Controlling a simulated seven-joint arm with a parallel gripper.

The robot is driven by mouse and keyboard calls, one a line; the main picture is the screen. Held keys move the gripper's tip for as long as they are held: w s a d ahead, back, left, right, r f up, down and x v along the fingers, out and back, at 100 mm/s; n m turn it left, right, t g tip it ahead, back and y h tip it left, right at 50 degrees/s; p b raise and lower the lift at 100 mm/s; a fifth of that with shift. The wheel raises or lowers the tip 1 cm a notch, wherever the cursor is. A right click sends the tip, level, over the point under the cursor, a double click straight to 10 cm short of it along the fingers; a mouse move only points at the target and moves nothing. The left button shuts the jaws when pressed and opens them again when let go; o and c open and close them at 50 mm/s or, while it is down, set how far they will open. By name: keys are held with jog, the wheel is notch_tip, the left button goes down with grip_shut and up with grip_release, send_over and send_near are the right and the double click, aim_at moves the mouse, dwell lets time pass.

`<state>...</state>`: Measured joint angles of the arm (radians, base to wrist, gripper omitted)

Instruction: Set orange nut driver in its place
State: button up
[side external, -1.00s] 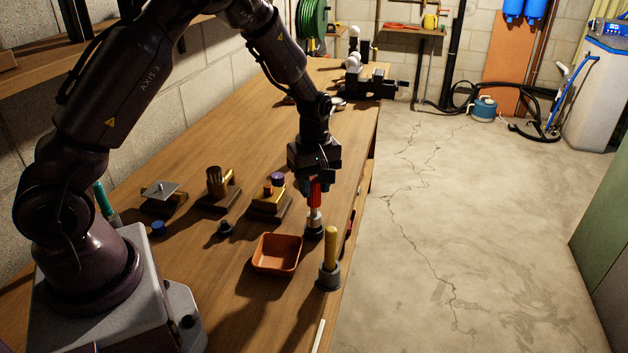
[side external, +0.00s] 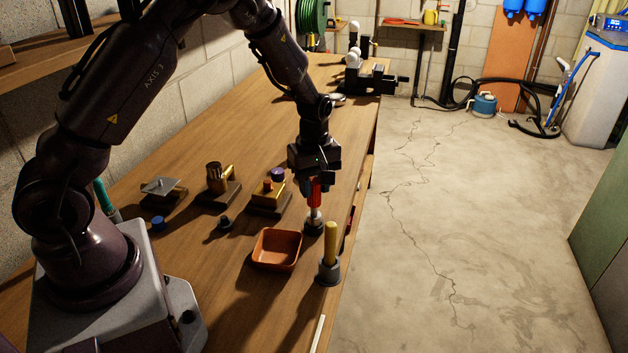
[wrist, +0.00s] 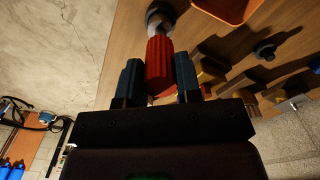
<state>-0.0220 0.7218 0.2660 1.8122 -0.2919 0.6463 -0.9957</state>
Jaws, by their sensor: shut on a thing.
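The orange nut driver (side external: 314,192) stands upright, its red-orange handle between the fingers of my gripper (side external: 316,180). Its pale shaft points down to a dark round holder (side external: 313,228) near the bench's right edge. In the wrist view the ribbed handle (wrist: 160,66) sits between the two blue-grey fingers of my gripper (wrist: 158,82), with the dark holder (wrist: 160,12) beyond the shaft. The shaft's lower end is at the holder's opening; I cannot tell how deep it sits.
A grey cup (side external: 329,271) with a yellow handle stands just in front, close to the driver. An orange tray (side external: 277,263) lies at left. Several small fixtures on wooden blocks (side external: 268,202) are further left. The bench's right edge is near.

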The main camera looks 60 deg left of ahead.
jog(key=shift+f, duration=0.85)
jog(key=o, duration=1)
notch_tip(320, 180, up, 13)
